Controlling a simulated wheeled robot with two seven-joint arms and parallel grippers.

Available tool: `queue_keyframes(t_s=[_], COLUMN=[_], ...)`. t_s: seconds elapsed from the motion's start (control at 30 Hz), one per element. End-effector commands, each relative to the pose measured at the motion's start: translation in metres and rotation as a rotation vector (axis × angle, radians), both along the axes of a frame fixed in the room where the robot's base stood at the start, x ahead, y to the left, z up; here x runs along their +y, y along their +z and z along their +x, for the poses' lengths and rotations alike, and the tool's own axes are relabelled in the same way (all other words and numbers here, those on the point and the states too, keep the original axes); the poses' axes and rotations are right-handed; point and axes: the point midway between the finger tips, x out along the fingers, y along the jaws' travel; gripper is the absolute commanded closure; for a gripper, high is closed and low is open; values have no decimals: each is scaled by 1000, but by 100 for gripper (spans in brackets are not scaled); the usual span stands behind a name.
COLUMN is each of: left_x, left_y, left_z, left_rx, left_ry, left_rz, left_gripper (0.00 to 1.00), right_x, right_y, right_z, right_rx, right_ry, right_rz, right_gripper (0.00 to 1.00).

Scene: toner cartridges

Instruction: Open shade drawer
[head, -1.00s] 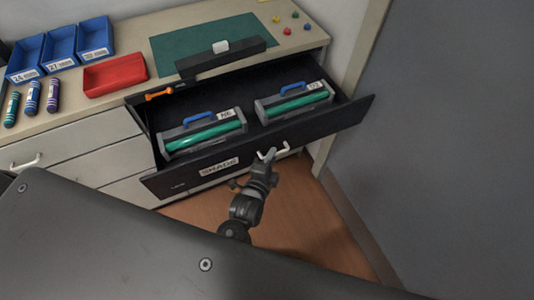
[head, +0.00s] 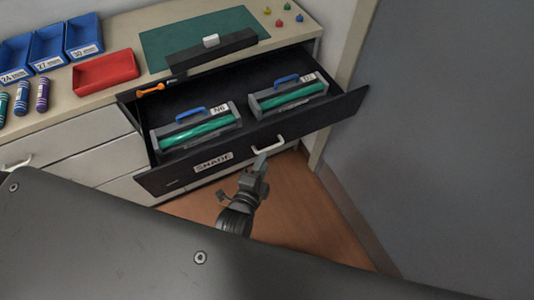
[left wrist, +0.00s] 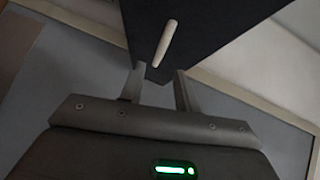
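The dark drawer with the SHADE label (head: 213,162) stands pulled out from the cabinet. Its white handle (head: 269,146) is on the front, right of the label. It also shows in the left wrist view as a pale bar (left wrist: 165,43) on the dark front. My left gripper (head: 260,164) is just below and in front of the handle. In the left wrist view my left gripper (left wrist: 158,82) has its fingers apart, with nothing between them and the handle beyond the tips. My right gripper is not in view.
Two toner cartridges with blue handles (head: 195,129) (head: 288,94) lie in the drawer. An orange tool (head: 150,89) is at its back left. A red tray (head: 106,72) and blue bins (head: 47,48) are on the cabinet top. A grey wall (head: 445,130) bounds the right.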

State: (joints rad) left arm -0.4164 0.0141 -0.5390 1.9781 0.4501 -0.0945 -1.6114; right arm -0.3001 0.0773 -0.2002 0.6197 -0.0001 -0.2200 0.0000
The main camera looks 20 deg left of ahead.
Motion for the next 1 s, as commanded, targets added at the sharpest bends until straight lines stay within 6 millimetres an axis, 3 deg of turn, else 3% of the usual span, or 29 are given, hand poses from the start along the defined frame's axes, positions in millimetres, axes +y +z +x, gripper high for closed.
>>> queue_keyframes(t_s=[0.1,0.3,1.0], left_x=[1,3,3], left_y=[2,7,8], left_z=[-22,-42,-46], left_rx=[0,-2,-1], left_ry=[0,-1,1], left_rz=[-2,-1,-15], left_gripper=[67,67,67], right_x=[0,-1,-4], right_y=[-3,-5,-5], right_z=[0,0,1], right_rx=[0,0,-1], right_ry=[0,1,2], right_rz=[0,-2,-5], right_gripper=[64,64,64])
